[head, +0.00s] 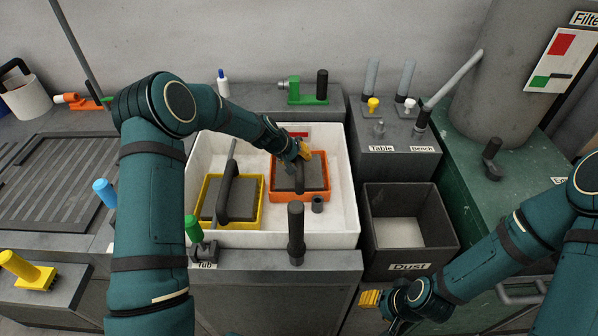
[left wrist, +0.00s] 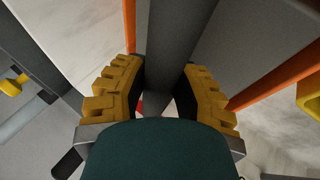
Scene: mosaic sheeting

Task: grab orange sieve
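The orange sieve (head: 326,178) lies at the right inside the white tub, with a dark grey mesh and a dark handle over it. My left gripper (head: 303,150) is at its far end, over the handle. In the left wrist view, my left gripper's yellow fingers (left wrist: 165,85) stand on both sides of the dark handle (left wrist: 172,45), with almost no gap at the tips. Orange rim strips (left wrist: 280,72) show beside it. The sieve looks flat in the tub. My right gripper (head: 372,298) is low at the right, near the dust bin, with its fingers mostly hidden.
A yellow sieve (head: 258,213) lies left of the orange one in the white tub (head: 345,215). A dark post (head: 296,230) stands at the tub's front edge. The Dust bin (head: 440,255) is to the right. A green clamp (head: 309,95) and a blue-capped bottle (head: 222,84) stand behind.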

